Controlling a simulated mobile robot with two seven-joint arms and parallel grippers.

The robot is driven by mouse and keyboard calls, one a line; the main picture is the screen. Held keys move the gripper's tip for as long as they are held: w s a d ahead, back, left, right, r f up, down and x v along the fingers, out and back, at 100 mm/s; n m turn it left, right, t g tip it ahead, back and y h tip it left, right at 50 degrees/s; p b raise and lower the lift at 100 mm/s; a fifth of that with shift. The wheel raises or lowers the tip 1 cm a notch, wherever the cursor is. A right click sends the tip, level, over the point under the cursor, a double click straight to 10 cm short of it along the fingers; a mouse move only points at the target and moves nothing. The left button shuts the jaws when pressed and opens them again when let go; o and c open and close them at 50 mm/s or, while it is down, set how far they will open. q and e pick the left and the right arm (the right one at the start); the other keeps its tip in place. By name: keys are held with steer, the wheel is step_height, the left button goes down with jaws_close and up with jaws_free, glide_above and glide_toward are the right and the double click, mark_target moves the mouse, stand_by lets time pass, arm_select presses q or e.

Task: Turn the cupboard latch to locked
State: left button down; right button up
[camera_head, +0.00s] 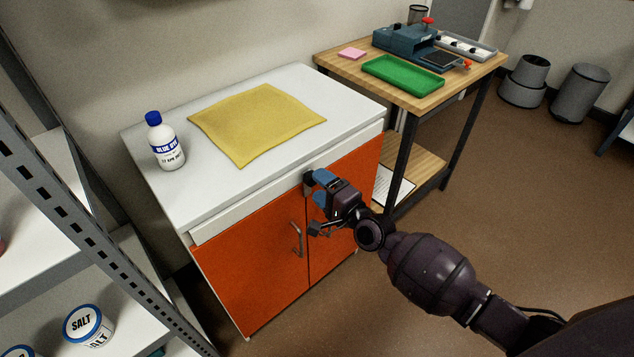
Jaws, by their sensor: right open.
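The orange cupboard (248,268) has two doors under a white top. A small dark latch (308,179) sits at the upper edge where the doors meet, partly hidden by my right gripper. Whether it is turned to locked cannot be told. My right gripper (321,188) is open, with its blue fingertips right at the latch. I cannot tell whether the fingers are around it or just in front of it. A metal door handle (297,239) shows on the left door, below the latch. My left gripper is not in view.
A blue-capped bottle (167,144) and a yellow cloth (256,122) are on the cupboard's white top. A wooden bench (398,99) with a green tray (403,75) stands to the right. A metal shelf rack (92,210) stands at the left.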

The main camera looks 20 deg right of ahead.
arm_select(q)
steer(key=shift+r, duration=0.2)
arm_select(e)
steer(key=v, duration=0.8)
steer(key=shift+s, duration=0.35)
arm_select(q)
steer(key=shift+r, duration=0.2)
arm_select(e)
steer(key=shift+d+r, duration=0.1)
steer(key=s+d+f+n+g+h+p, duration=0.1)
steer(key=s+n+g+h+p, duration=0.2)
steer(key=s+n, duration=0.4)
steer(key=s+d+f+n+g+h+p, duration=0.1)
steer(key=s+n+p, duration=0.4)
steer(key=s, duration=1.5)
steer(key=d+n+g+h, duration=0.1)
steer(key=n+g+h, duration=0.1)
steer(key=n, duration=0.1)
steer(key=shift+s+d, duration=0.2)
steer(key=shift+s, duration=0.05)
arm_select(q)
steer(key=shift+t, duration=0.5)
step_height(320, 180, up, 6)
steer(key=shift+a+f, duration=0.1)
arm_select(e)
steer(key=shift+f, duration=0.15)
steer(key=shift+c, duration=0.4)
